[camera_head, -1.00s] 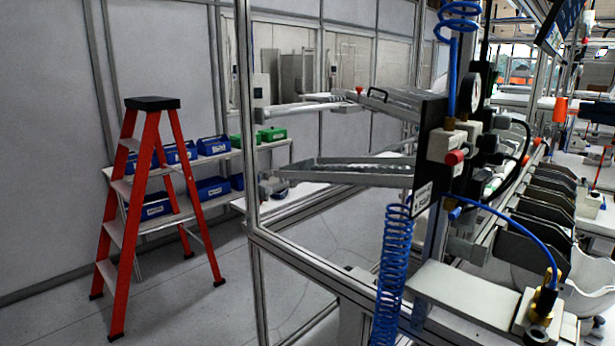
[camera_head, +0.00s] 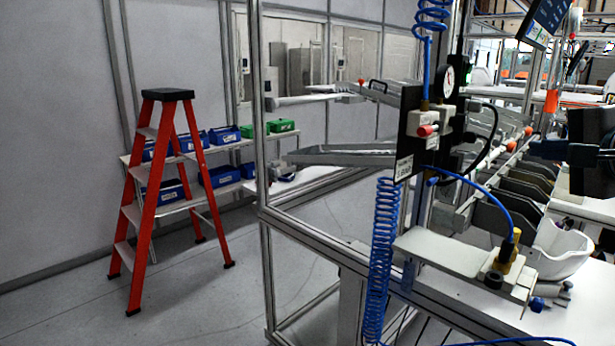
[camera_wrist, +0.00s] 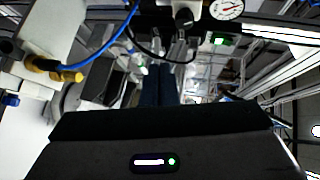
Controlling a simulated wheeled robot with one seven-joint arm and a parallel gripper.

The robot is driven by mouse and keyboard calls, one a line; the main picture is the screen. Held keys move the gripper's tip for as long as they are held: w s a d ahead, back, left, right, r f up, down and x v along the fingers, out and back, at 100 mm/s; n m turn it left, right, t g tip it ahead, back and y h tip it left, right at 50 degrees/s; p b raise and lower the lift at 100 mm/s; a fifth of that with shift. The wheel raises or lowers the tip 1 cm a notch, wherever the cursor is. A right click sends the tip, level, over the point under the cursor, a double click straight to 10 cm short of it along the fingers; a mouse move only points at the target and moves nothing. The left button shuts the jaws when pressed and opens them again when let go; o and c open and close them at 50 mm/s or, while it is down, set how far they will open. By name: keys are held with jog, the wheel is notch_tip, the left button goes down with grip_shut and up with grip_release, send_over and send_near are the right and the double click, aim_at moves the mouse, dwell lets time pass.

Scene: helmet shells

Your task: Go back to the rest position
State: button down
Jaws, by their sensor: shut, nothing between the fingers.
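My gripper (camera_wrist: 158,70) shows in the wrist view as two dark blue fingers pressed side by side, with nothing between them. In the head view my gripper (camera_head: 535,149) reaches in from the right edge, pointing left, above the workbench (camera_head: 575,322). A white helmet shell (camera_head: 562,252) sits on the bench below it, apart from the fingers. In the wrist view the tips are near metal fittings of the station, and I cannot tell the gap to them.
A metal frame (camera_head: 262,130) carries a black valve panel (camera_head: 408,130), a gauge (camera_head: 448,80) and a coiled blue hose (camera_head: 385,250). A brass fitting (camera_head: 508,250) stands beside the shell. A red stepladder (camera_head: 150,215) and shelves with blue bins stand left. Floor between is clear.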

jog(key=a+f+n+g+y, duration=0.3)
jog(key=a+f+n+g, duration=0.3)
jog(key=a+f, duration=1)
jog(key=s+a+f+n+g+h, duration=0.1)
jog(key=s+a+f+n+g, duration=0.2)
jog(key=f, duration=0.6)
jog(key=s+a+f+n+g+h, duration=0.2)
jog(key=s+a+f+n+g, duration=0.1)
jog(key=s+a+f+n, duration=0.2)
notch_tip(320, 180, down, 5)
jog(key=s+n, duration=0.2)
jog(key=shift+s+r+h, duration=0.15)
jog(key=shift+s+h, duration=0.15)
jog(key=shift+s, duration=0.05)
jog(key=shift+a, duration=0.1)
